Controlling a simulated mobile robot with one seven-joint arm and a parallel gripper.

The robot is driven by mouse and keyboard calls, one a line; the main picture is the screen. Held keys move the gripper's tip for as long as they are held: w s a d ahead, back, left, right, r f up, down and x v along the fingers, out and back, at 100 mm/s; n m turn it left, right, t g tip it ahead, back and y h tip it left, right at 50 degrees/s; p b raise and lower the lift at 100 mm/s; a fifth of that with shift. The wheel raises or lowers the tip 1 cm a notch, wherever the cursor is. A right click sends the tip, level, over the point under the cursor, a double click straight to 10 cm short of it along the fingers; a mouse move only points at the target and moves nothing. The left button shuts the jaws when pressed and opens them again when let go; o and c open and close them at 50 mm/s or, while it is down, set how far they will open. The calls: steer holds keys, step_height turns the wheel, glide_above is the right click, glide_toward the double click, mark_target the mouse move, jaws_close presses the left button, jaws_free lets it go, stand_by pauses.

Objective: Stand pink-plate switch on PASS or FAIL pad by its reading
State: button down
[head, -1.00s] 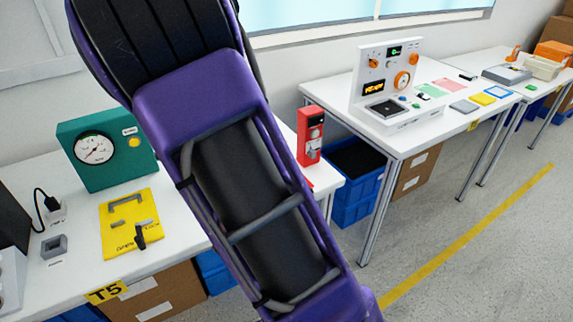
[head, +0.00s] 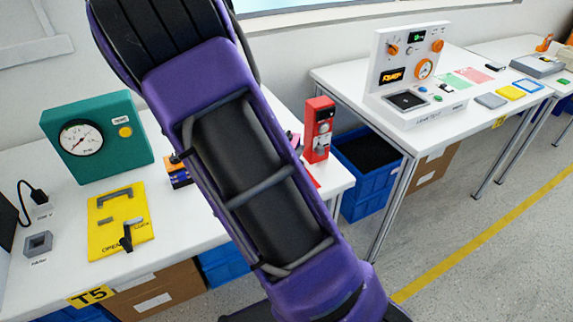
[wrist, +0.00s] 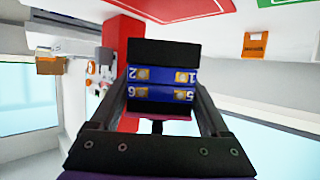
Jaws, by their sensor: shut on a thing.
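In the wrist view my gripper (wrist: 160,92) is shut on a switch (wrist: 160,76) with a black and blue body. Brass terminals numbered 1, 2, 5 and 6 face the camera, and a strip of pink plate (wrist: 145,113) shows at its lower edge. Its knob and pointer are not readable. In the head view my purple arm hides the gripper. A pale green pad (head: 455,82) and a pink pad (head: 474,75) lie on the right table beside a white test panel (head: 410,65). Their lettering is too small to read.
A red box (head: 319,130) stands at the near bench's right end. A teal gauge box (head: 98,140), yellow plate (head: 120,220) and small dark-and-orange object (head: 178,172) are on that bench. Blue bins (head: 365,175) stand between the tables. Open floor lies at right.

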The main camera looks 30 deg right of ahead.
steer(key=shift+f+b, duration=0.55)
steer(key=shift+f, duration=1.65)
steer(key=shift+f, duration=0.2)
jaws_free()
steer(key=shift+r, duration=0.1)
